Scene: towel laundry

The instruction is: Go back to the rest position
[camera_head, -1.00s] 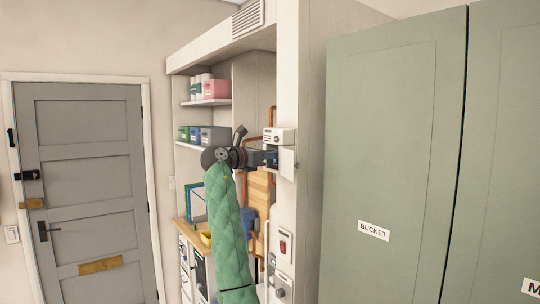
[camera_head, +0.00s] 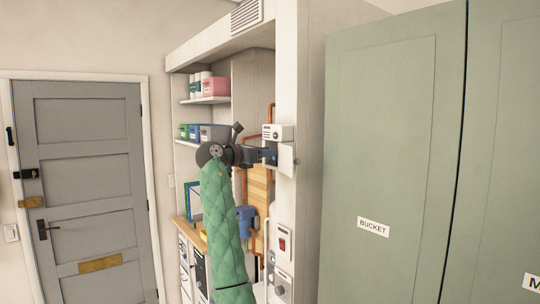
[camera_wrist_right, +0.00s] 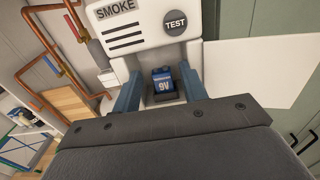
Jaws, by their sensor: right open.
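My right gripper (camera_head: 268,156) is at the end of my green-sleeved arm, up against the white smoke alarm (camera_head: 278,133) on the narrow wall edge. In the right wrist view its two blue fingers (camera_wrist_right: 160,72) are apart. A blue 9V battery (camera_wrist_right: 163,84) sits in a dark slot of the alarm (camera_wrist_right: 130,25), between the fingers, with a gap visible on each side. The alarm has a round TEST button (camera_wrist_right: 175,22). My left gripper is not in view.
Green cabinet doors (camera_head: 390,150), one labelled BUCKET, stand on the right. Shelves (camera_head: 205,100) with containers lie behind. A grey door (camera_head: 88,180) is at left.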

